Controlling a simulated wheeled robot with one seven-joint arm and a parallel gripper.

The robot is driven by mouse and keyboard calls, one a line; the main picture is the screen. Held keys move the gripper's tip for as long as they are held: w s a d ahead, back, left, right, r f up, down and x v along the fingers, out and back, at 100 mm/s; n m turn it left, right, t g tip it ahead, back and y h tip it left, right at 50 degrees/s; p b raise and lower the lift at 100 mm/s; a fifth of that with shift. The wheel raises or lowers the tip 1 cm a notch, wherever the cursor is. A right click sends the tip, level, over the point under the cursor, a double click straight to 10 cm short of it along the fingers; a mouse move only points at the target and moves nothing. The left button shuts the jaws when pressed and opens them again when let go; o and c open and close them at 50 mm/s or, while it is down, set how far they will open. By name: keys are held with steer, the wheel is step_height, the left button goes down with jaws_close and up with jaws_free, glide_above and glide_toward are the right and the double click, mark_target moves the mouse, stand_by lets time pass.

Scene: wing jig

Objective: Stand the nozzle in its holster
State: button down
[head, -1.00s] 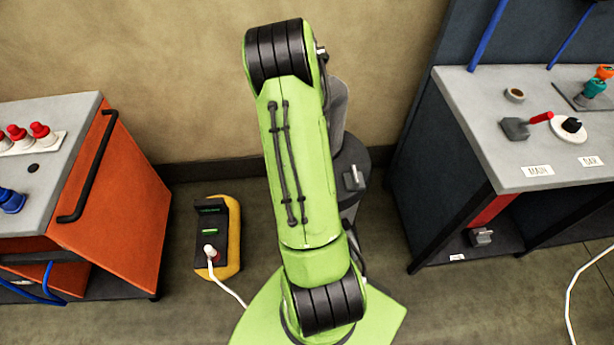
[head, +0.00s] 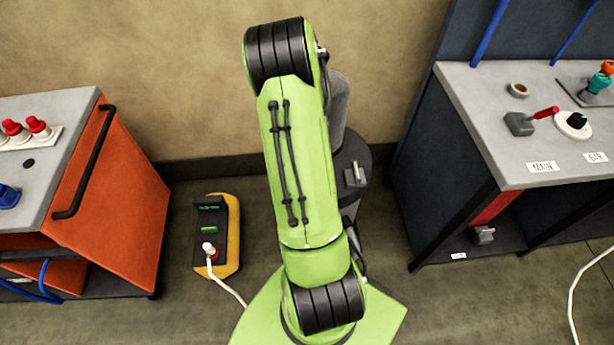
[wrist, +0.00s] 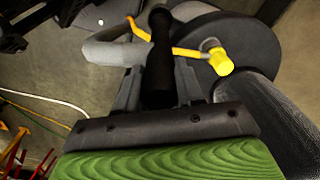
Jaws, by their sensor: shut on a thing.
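In the wrist view, my gripper (wrist: 160,85) is shut on a black cylindrical grip (wrist: 160,55), which I take to be the nozzle. The grip stands lengthwise between the two dark fingers and sticks out past them. A thin yellow bar with a thick yellow end (wrist: 217,57) passes by the grip; I cannot tell whether it is part of the nozzle. In the head view, my green arm fills the middle, and my gripper and the nozzle do not show. I cannot identify the holster in either view.
An orange cabinet (head: 120,195) stands at left. A dark bench with a grey top (head: 470,110) carries a red-handled lever (head: 530,121) at right. A yellow-and-black floor unit (head: 232,240) has a white cable. Another white cable (head: 573,300) lies at lower right. Floor between is partly clear.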

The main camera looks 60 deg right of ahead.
steer(key=shift+f, duration=0.15)
steer(key=shift+f+b, duration=2.1)
steer(key=shift+f, duration=0.15)
steer(key=shift+f+b, duration=1.8)
steer(key=shift+f, duration=0.1)
steer(key=c, duration=0.6)
jaws_free()
step_height(320, 180, up, 16)
steer(key=p, duration=0.4)
steer(key=shift+f, duration=0.1)
steer(key=shift+a, duration=0.1)
